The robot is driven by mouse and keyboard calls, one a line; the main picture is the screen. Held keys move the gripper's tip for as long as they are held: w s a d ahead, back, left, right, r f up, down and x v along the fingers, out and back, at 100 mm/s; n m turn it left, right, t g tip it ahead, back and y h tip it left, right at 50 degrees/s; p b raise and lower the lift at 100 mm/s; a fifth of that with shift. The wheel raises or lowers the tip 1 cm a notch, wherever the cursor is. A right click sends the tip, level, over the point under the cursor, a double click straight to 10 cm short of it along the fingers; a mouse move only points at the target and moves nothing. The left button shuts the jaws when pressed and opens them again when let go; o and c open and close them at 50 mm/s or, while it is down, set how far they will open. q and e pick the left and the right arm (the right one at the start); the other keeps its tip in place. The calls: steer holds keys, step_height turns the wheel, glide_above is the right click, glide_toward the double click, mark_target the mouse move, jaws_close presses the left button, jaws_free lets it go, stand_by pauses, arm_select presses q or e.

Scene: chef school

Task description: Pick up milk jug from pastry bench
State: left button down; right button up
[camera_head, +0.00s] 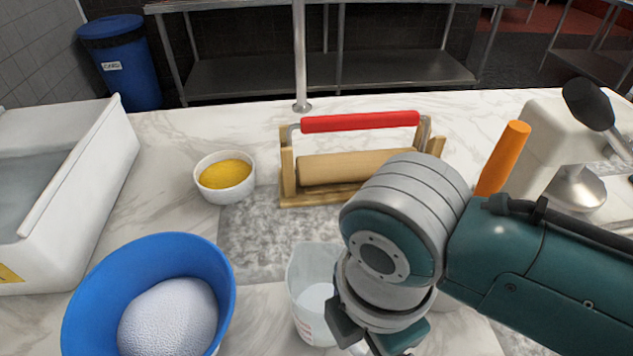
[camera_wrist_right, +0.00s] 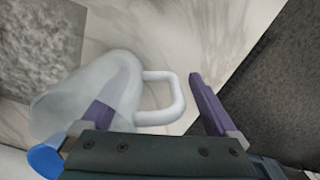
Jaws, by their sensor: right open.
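The milk jug (camera_head: 312,290) is a translucent pale vessel standing on the marble pastry bench (camera_head: 263,293), at the bottom middle of the head view. In the right wrist view, the jug (camera_wrist_right: 62,112) lies at left with its loop handle (camera_wrist_right: 178,97) pointing right. My right gripper (camera_wrist_right: 158,78) is open, with purple fingers. The handle shows between the two fingers. The left finger overlaps the jug's body; I cannot tell whether it touches or is inside. In the head view my right wrist hides the jug's right side. My left gripper is out of view.
A blue bowl of white powder (camera_head: 75,315) stands left of the jug. A white bowl of yellow filling (camera_head: 217,198) and a wooden rack with a red-handled rolling pin (camera_head: 360,122) sit behind. A white sink (camera_head: 100,165) is at left. An orange handle (camera_head: 502,158) rises at right.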

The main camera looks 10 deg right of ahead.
steer(key=shift+f, duration=0.8)
jaws_close()
